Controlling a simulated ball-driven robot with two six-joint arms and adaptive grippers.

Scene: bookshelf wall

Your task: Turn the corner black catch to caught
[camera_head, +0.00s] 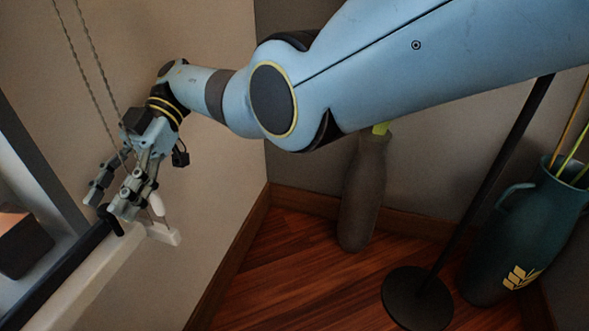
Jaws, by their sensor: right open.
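The black catch (111,221) is a short dark lever near the right end of the black window rail, at the corner by the wall. My right gripper (106,204) is directly over it, with its jaws open and fingertips pointing down. The fingertips overlap the catch's upper part in the head view and partly hide it. I cannot tell whether they touch it. My left gripper is not in view.
A pale sill (95,278) with a small white peg (157,204) runs below the rail. Two twisted cords (92,75) hang beside my gripper. A brown vase (361,195), a black lamp base (417,299) and a teal jug (520,235) stand on the floor.

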